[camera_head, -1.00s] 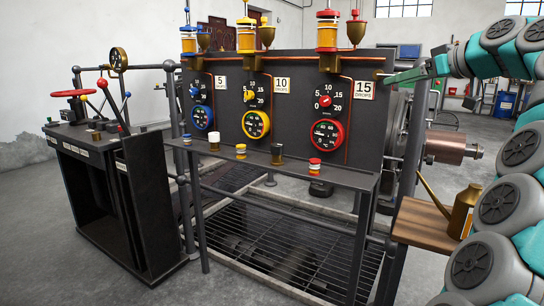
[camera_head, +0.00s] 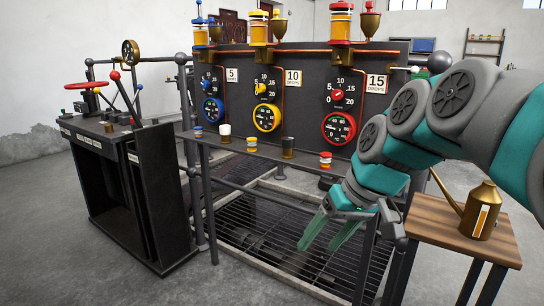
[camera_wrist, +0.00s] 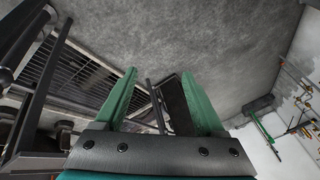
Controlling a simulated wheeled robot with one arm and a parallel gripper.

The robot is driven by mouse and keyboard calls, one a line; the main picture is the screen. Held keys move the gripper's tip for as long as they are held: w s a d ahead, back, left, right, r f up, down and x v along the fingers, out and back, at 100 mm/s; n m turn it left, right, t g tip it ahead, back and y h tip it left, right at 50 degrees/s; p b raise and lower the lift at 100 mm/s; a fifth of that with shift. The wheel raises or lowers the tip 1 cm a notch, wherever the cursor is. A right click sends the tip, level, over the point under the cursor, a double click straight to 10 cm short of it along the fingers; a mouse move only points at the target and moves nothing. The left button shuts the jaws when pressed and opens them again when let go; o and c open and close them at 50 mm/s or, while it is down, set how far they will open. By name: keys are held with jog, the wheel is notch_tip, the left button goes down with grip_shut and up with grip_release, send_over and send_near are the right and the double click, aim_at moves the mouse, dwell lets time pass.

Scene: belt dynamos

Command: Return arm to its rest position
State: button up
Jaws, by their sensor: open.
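My gripper (camera_head: 330,230) is in the head view, right of centre, pointing downward in front of the metal grating. Its two green fingers stand apart with nothing between them. In the wrist view my gripper (camera_wrist: 160,100) shows both fingers spread, with the floor and a dark upright shape beyond. My teal and grey arm comes in from the right and hides part of the panel's right side.
A black gauge panel (camera_head: 300,115) with a narrow shelf (camera_head: 270,162) of small cups stands behind. A brass oil can (camera_head: 480,212) sits on a wooden stand (camera_head: 430,222) at the right. A black lever console (camera_head: 90,160) stands left. The grey floor (camera_head: 60,260) at front left is clear.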

jog(key=s+d+f+m+g+h, duration=0.1)
jog(key=s+d+f+g+h, duration=0.1)
jog(key=s+f, duration=0.7)
jog(key=s+d+f+m+g+h, duration=0.2)
jog(key=s+f, duration=0.7)
jog(key=s, duration=0.6)
jog(key=shift+s+d+f+g, duration=0.2)
jog(key=shift+s+d+g, duration=0.1)
jog(key=shift+d, duration=0.55)
